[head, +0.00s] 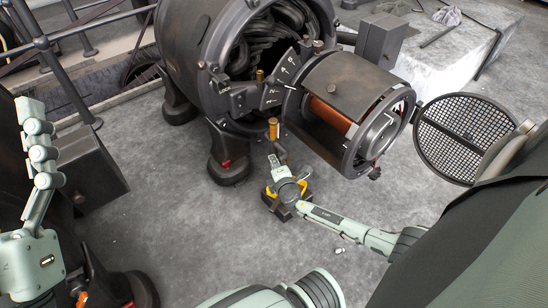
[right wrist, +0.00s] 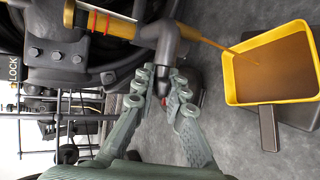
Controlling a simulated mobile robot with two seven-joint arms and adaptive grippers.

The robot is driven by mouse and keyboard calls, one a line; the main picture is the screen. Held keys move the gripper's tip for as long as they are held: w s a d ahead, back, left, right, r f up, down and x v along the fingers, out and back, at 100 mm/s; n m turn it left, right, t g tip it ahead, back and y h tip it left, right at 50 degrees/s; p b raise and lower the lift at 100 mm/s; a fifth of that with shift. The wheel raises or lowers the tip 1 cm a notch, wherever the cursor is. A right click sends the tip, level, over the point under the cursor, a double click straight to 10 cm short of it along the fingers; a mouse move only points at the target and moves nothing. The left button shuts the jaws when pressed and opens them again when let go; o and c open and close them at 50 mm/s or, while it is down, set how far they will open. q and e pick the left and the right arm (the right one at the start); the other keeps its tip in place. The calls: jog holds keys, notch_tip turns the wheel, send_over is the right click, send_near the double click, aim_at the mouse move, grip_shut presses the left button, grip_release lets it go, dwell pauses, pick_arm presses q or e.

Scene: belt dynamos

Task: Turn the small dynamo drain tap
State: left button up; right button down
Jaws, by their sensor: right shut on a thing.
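The small drain tap (right wrist: 168,42) is a dark grey tee-shaped fitting on a brass and yellow pipe (right wrist: 108,22) in the right wrist view. Brown liquid runs from it into a yellow tray (right wrist: 229,95). In the head view, the brass pipe (head: 273,130) stands just beyond my right gripper (head: 276,162). The right gripper's fingers (right wrist: 160,82), in its wrist view, are shut on the tap's dark stub, one on each side; the contact is partly hidden. My left gripper (head: 32,115) points upward at the head view's left, seen edge-on and away from the tap.
The large dynamo housing (head: 190,45) stands behind the tap, with a pulled-out rotor (head: 335,90) to its right. A round mesh cover (head: 466,135) is at the right. A dark block (head: 85,170) stands near my left gripper.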

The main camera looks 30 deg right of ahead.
jog(key=shift+s+g+p, duration=0.1)
jog(key=shift+g+p, duration=0.3)
jog(key=shift+p, duration=0.85)
pick_arm(q)
jog(key=w+f+g+y, duration=0.2)
jog(key=w+f+g, duration=0.1)
jog(key=f+g, duration=0.3)
jog(key=shift+w+d+f, duration=0.25)
jog(key=shift+d+f, duration=0.05)
jog(key=shift+f, duration=1.05)
pick_arm(e)
jog(key=c, duration=1.6)
grip_release()
jog(key=v, duration=1.2)
jog(key=shift+d+r, duration=0.1)
jog(key=shift+r, duration=0.1)
